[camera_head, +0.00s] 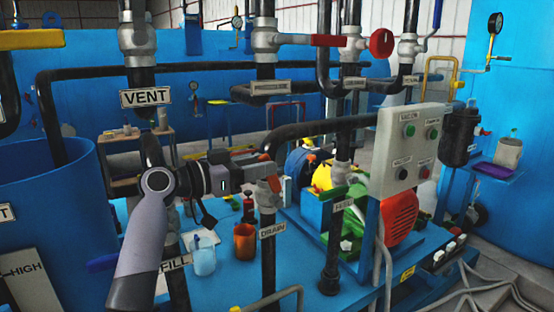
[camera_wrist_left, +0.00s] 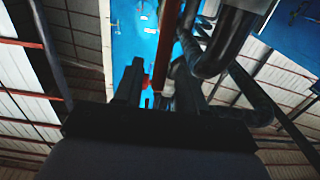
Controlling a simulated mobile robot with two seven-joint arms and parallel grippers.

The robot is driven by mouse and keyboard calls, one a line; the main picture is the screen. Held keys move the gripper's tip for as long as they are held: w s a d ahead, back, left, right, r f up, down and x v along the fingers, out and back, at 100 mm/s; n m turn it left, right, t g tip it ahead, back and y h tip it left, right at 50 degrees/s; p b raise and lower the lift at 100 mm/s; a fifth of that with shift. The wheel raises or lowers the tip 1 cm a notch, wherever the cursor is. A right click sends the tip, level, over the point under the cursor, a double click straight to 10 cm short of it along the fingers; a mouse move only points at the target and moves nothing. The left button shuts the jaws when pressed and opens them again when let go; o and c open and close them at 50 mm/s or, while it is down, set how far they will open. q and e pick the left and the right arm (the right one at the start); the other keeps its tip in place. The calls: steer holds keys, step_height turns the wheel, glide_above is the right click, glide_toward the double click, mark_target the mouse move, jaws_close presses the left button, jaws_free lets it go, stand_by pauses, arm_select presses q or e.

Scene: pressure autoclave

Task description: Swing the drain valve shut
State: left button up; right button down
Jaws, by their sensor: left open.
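The drain valve (camera_head: 267,194) is a metal valve body on a black vertical pipe, above the "DRAIN" label (camera_head: 272,230). Its orange-red handle (camera_head: 271,181) shows only in part beside my fingers. My left gripper (camera_head: 266,166) reaches in from the left and is open, its fingertips close to the valve top and handle. In the left wrist view, red parts (camera_wrist_left: 147,83) show between the two dark fingers (camera_wrist_left: 158,85). I cannot tell whether the fingers touch the handle. My right gripper is not in view.
A vertical pipe with the "VENT" label (camera_head: 145,97) stands left, near my arm. The "FILL" label (camera_head: 176,263) is below it. A grey control box (camera_head: 409,150) stands right of the valve. An orange cup (camera_head: 244,242) and a clear beaker (camera_head: 204,258) stand on the blue base.

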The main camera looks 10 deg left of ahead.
mark_target(277, 176)
arm_select(q)
steer(key=shift+p+x, duration=0.55)
steer(key=shift+x, duration=1.8)
jaws_close()
